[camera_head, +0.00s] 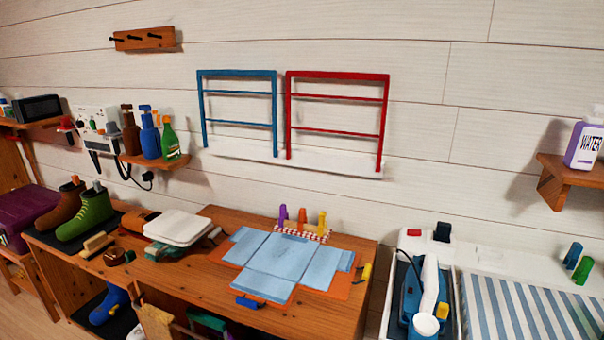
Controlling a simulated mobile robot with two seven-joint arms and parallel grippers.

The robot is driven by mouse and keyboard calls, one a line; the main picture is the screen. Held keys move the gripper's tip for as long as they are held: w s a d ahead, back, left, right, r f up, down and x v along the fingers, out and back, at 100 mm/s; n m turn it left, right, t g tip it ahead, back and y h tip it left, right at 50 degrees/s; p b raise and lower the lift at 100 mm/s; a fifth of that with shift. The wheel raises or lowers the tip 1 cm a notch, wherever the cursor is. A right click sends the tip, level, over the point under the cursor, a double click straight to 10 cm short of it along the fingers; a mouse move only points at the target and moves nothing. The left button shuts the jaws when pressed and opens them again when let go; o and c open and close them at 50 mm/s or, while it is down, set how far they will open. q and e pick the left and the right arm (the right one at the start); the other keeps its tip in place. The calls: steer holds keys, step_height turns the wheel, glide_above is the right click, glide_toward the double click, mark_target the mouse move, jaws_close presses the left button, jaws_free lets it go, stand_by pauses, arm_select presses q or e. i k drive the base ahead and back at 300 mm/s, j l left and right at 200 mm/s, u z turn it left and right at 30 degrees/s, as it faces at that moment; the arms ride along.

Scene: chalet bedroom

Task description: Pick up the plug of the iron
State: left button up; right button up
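The iron (411,297), blue and white with a yellow part, stands in the tray at the lower right. A thin dark cord (405,256) curves beside its upper left. A small black block (442,232) sits on the white ledge just behind it; I cannot tell whether this is the iron's plug. Another black plug-like piece (147,177) hangs on a dark cable below the bottle shelf at the left; I cannot tell what it belongs to. Neither of my grippers is in view.
A wooden table (340,318) holds a folding board with blue cloth (285,262), a white-topped device (179,227) and brushes. A striped board (520,310) lies at the lower right. A shelf with a water bottle (584,144) juts out at the right.

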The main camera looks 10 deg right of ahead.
mark_target(443, 232)
steer(key=z, duration=1.25)
